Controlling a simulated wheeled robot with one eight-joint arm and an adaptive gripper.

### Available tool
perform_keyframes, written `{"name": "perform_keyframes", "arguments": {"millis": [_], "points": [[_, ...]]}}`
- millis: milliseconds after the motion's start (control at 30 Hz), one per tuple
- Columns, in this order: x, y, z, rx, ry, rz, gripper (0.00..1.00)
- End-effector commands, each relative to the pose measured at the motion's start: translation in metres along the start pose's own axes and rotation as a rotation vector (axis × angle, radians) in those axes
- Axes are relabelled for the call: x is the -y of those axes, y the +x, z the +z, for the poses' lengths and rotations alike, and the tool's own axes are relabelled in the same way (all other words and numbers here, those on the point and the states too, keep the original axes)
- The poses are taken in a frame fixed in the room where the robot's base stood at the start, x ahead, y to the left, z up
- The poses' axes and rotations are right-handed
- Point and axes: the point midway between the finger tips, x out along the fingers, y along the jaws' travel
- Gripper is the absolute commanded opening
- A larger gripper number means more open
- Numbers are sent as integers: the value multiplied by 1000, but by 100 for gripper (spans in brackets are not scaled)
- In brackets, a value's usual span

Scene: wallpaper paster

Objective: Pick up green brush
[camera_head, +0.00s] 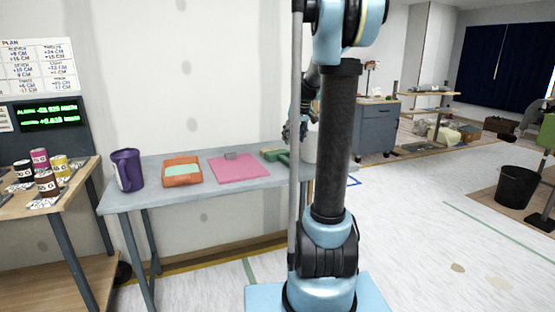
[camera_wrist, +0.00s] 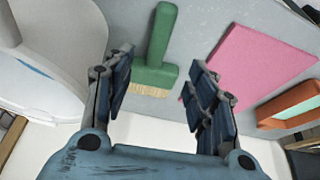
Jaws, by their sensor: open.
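The green brush (camera_wrist: 157,62) lies on the grey table in the wrist view, its handle pointing up in the picture and its tan bristles toward me. My gripper (camera_wrist: 164,72) is open, with one finger on each side of the brush and space between the fingers and the brush. In the head view, the green brush (camera_head: 277,155) shows at the right end of the table, partly hidden by my arm. My gripper (camera_head: 296,130) is mostly hidden behind my arm there.
A pink mat (camera_head: 240,168) with a small grey block lies left of the brush. An orange tray (camera_head: 182,171) and purple pitcher (camera_head: 127,169) stand further left on the grey table (camera_head: 200,198). A white bucket (camera_wrist: 52,62) stands close to the gripper's left finger.

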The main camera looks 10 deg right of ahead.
Motion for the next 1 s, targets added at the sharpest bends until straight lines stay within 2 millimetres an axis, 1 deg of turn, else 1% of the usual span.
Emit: {"name": "perform_keyframes", "arguments": {"millis": [33,200,400,500,767,1000], "points": [[0,9,0,0,-1,0,52],[0,39,0,0,1,0,52],[0,68,0,0,0,0,52],[0,77,0,0,0,0,52],[0,91,1,0,1,0,52],[-1,121,3,0,1,0,52]]}}
